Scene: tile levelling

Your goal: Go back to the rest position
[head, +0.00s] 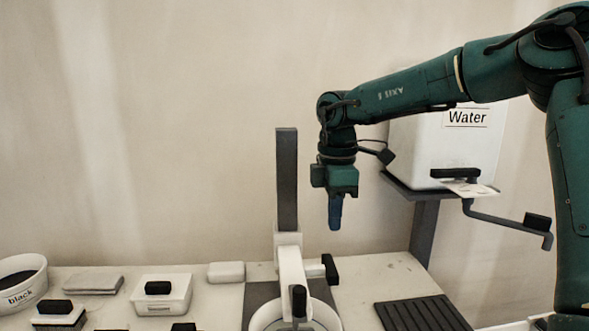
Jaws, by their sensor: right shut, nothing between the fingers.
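My right gripper (335,212) hangs pointing down from my green right arm, which comes in from the right. Its blue fingers are together with nothing between them. It is in the air above the worktop, just right of the dark upright post (287,180), and appears apart from it. My left gripper does not show in the head view.
A white container labelled Water (446,145) stands on a dark stand behind my right arm. A white stand with black handles (291,266) rises over a white bowl (258,322). A bowl labelled black (38,284) and lidded boxes (178,297) lie left. A ribbed dark mat (422,314) lies right.

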